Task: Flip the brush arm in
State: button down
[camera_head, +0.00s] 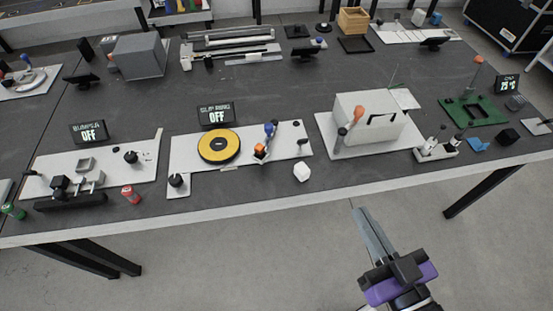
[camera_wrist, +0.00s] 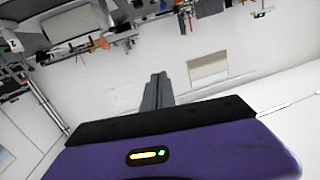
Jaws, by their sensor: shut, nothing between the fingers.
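The slip ring station has a yellow disc (camera_head: 219,146) with a dark centre on a white base plate (camera_head: 205,172). What looks like the brush arm (camera_head: 264,142), a small part with a blue knob and an orange piece, stands just right of the disc. Whether it touches the disc is too small to tell. A small display (camera_head: 216,115) behind the disc reads OFF. My gripper (camera_head: 362,214) is in front of the table edge, right of and well away from the station. Its fingers are together and empty; they also show in the wrist view (camera_wrist: 158,80).
A white box with an orange-knobbed lever (camera_head: 358,116) stands to the right. Another station with an OFF display (camera_head: 89,133) is to the left. The floor before the table is clear.

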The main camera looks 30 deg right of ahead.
jog(key=w+d+f+m+g+b, duration=0.1)
jog(key=w+d+f+m+b, duration=0.2)
jog(key=w, duration=0.4)
jog(key=w+d+f+m+g, duration=0.1)
jog(key=w+d+f+m, duration=0.15)
jog(key=w+d, duration=0.3)
jog(key=w+d+f+m+b, duration=0.2)
jog(key=w+d+m, duration=0.2)
jog(key=w, duration=0.3)
jog(key=a+f+g+y, duration=0.4)
jog(key=a+y, duration=0.4)
jog(key=shift+s+a+f+m, duration=0.15)
jog(key=shift+f+m, duration=0.15)
jog(key=shift+m, duration=0.05)
send_near(268, 156)
jog(key=f, duration=0.1)
jog(key=w+f, duration=0.1)
jog(key=f, duration=0.1)
jog(key=shift+a, duration=0.15)
jog(key=w, duration=0.1)
jog(key=w+a, duration=0.1)
jog(key=w, duration=0.1)
jog(key=shift+w+a+f, duration=0.1)
jog(key=shift+a+f, duration=0.05)
jog(key=shift+a, duration=0.1)
jog(key=shift+w+a, duration=0.25)
jog(key=shift+w, duration=0.25)
